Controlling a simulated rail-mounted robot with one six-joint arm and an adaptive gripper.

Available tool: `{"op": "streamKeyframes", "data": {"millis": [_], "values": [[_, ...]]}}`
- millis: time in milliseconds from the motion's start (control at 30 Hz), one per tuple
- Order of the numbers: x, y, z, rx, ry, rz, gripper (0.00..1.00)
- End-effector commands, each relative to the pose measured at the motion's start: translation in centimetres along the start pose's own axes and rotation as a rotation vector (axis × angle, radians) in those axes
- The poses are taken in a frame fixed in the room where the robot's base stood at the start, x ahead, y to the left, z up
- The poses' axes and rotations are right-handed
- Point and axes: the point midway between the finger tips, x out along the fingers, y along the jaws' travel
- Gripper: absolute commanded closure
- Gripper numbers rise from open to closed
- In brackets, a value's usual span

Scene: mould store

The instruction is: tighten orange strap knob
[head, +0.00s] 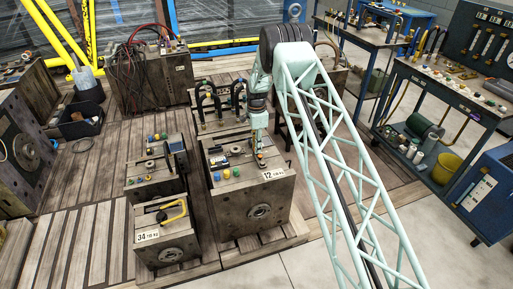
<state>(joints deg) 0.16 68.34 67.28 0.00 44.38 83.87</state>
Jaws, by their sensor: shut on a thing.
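My arm reaches down over the large grey mould block (255,205) labelled 12. My gripper (259,151) is at the right part of its top face. A small orange patch (261,160) shows right at the fingertips; it appears to be the orange strap knob. The gripper is shut on it, with the fingers hiding most of it. The strap itself and how tight it sits cannot be made out.
Smaller mould block 34 (175,245) with a yellow handle stands front left, another block (150,187) behind it. Upright black hoses (218,97) rise behind block 12. Carts with tools (455,90) stand at right. Bare floor (440,250) is free at front right.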

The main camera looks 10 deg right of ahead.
Motion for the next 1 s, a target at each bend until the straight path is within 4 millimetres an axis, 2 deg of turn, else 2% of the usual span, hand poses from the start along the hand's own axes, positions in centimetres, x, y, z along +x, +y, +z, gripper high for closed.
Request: {"op": "streamKeyframes", "data": {"millis": [500,1000], "values": [[0.05,0.05,0.0,0.35,0.0,0.001,0.93],[0.05,0.05,0.0,0.437,0.0,0.001,0.93]]}}
